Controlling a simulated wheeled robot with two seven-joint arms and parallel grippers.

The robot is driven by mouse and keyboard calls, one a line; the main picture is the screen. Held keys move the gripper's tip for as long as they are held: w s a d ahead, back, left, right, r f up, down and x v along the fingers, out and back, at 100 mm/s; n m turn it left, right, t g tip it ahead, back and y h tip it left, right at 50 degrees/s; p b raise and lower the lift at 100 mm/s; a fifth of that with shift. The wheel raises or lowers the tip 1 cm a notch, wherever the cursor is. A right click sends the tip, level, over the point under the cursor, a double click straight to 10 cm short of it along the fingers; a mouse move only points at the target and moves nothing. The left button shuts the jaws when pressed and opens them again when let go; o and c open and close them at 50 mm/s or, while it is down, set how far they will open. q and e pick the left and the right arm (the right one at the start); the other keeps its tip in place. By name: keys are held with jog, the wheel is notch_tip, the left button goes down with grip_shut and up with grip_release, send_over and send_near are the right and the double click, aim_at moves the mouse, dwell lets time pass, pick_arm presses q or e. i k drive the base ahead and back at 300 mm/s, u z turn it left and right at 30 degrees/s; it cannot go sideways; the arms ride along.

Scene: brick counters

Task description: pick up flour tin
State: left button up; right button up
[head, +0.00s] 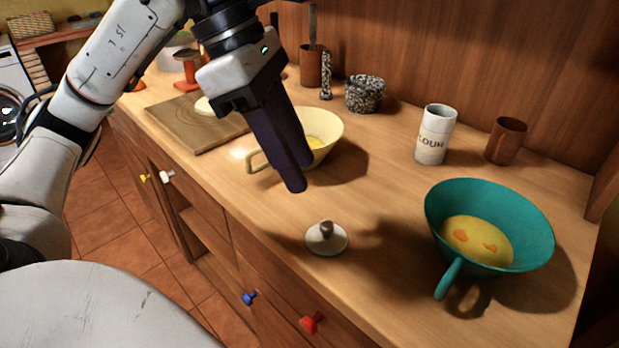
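The flour tin (435,135) is a white and grey cylinder with "FLOUR" lettering. It stands upright at the back right of the wooden counter, beside a brown cup. My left gripper (297,178) hangs over the counter, left of the tin and apart from it, in front of a cream bowl. Its dark fingers point down and look close together, with nothing seen between them. The angle does not show clearly whether they are open or shut. My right gripper is not in view.
A teal bowl (500,222) with yellow contents stands at the front right. A white lid (326,239) lies near the front edge. The cream bowl (334,126), speckled pot (365,93), brown cup (506,141) and cutting board (185,128) also stand here. Clear counter lies before the tin.

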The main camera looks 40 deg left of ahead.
aim_at(438, 123)
jog(key=k, duration=1)
